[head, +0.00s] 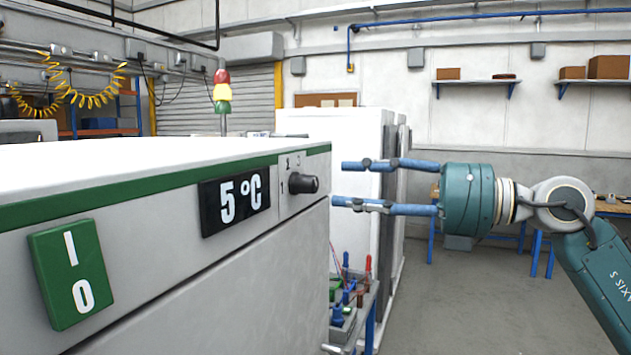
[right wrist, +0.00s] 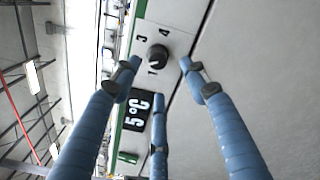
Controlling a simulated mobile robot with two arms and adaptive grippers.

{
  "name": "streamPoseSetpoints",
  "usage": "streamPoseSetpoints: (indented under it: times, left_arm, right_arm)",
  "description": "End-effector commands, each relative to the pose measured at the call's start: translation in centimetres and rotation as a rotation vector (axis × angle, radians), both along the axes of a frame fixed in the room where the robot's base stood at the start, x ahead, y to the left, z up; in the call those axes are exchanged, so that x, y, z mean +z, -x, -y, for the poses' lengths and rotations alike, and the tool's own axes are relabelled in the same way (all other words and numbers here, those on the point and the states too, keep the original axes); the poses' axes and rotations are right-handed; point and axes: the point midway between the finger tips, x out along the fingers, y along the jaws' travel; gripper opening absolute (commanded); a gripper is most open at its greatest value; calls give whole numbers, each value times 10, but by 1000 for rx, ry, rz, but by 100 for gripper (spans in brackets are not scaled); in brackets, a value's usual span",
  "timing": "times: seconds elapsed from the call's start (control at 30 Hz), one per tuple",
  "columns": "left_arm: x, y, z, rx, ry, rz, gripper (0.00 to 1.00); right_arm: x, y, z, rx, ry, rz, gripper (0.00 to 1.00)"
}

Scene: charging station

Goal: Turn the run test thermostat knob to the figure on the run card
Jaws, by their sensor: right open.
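The thermostat knob (head: 303,184) is a black knob on a light plate with printed figures, at the right end of the white appliance's front. In the right wrist view the knob (right wrist: 157,56) has a 3, a 4 and a 1 around it; its pointer is too small to read surely. My right gripper (head: 340,184) has blue fingers, spread open, pointing at the knob from the right, apart from it. In the right wrist view the gripper's fingertips (right wrist: 159,68) surround the knob's outline without touching. My left gripper is out of view. I cannot make out a run card.
A black display (head: 235,199) reading 5 °C sits left of the knob. A green I/O switch (head: 68,273) is further left. A white cabinet (head: 345,125) stands behind the gripper. A small stand with tools (head: 350,295) is below. The floor at right is clear.

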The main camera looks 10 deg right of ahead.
Motion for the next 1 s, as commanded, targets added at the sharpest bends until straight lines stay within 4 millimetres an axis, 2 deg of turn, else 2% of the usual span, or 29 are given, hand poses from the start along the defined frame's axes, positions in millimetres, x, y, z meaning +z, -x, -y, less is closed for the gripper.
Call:
streamPoseSetpoints:
  times: [0.03, 0.3, 0.5, 0.77, 1.0]
  left_arm:
    - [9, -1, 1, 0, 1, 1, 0]
    - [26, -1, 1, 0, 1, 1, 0]
    - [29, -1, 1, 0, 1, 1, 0]
    - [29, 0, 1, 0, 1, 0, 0]
    - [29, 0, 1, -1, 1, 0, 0]
  right_arm:
    - [5, -5, -10, 4, -1, 1, 44]
    - [4, -31, -47, 3, -4, -1, 44]
    - [1, -39, -57, 1, -3, 0, 44]
    - [0, -40, -58, 0, -3, 0, 44]
    - [0, -39, -58, 0, -2, -1, 0]
